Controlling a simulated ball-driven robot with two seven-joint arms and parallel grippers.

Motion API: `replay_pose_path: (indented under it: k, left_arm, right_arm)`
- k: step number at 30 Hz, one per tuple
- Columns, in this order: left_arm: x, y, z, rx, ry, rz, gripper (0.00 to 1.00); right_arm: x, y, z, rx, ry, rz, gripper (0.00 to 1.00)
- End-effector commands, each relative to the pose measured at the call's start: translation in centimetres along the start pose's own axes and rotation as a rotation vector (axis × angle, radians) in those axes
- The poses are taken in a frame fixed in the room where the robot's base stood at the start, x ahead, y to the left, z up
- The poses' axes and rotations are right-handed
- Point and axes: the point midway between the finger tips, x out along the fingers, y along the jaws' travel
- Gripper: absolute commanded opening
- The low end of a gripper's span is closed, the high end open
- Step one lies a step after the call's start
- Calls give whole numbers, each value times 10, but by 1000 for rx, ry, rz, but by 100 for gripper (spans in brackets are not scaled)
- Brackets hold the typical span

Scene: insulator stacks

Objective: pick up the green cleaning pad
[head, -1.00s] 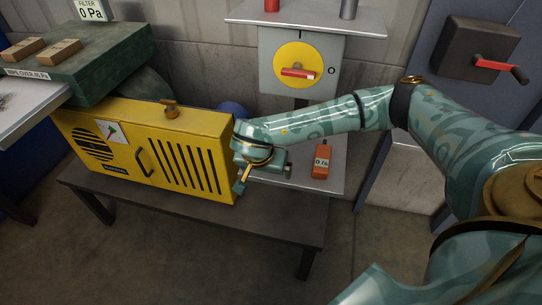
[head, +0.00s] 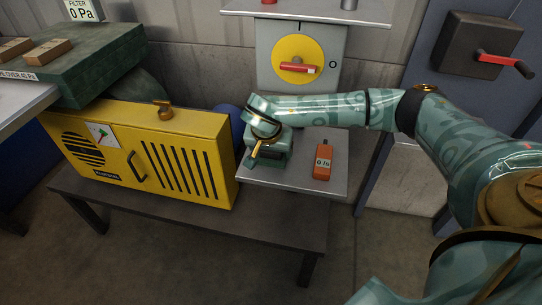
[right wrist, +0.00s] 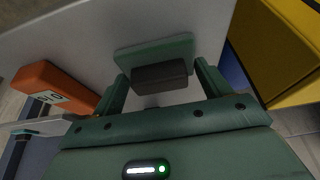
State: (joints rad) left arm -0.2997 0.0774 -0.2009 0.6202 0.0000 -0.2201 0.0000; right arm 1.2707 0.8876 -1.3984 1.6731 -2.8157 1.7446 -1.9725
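The green cleaning pad (right wrist: 180,44) lies on the grey metal shelf, with a dark block-shaped handle (right wrist: 160,77) on it, in the right wrist view. My right gripper (right wrist: 161,70) is open, with one finger on each side of the dark handle. Gaps show between the fingers and the handle. In the head view my right gripper (head: 270,158) is low over the left part of the shelf, and I cannot make out the pad there. My left gripper is not in view.
An orange meter (head: 322,162) stands on the shelf (head: 300,180) to the right of the gripper. A yellow machine (head: 150,150) stands close on the left. A yellow dial with a red handle (head: 298,68) is behind. The shelf front is clear.

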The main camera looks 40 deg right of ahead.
Motion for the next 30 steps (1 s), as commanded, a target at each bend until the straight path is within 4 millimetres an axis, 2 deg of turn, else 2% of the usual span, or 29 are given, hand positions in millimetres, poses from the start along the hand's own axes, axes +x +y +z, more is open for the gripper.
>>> replay_pose_path:
  k: [11, 16, 19, 23, 27, 30]
  left_arm:
    - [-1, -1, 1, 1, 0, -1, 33]
    - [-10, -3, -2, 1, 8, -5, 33]
    - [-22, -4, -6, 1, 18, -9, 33]
    - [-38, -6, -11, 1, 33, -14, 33]
    - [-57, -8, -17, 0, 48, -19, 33]
    - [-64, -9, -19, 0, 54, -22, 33]
  right_arm:
    - [-2, 0, 0, 0, 0, 0, 54]
    - [-17, 0, -8, 1, 3, -3, 54]
    - [-36, 0, -15, 2, 4, -4, 54]
    - [-73, -3, -4, -3, 5, -9, 54]
    - [-118, -6, 10, -3, 5, -8, 54]
    - [-136, -8, 35, -6, 2, -5, 54]
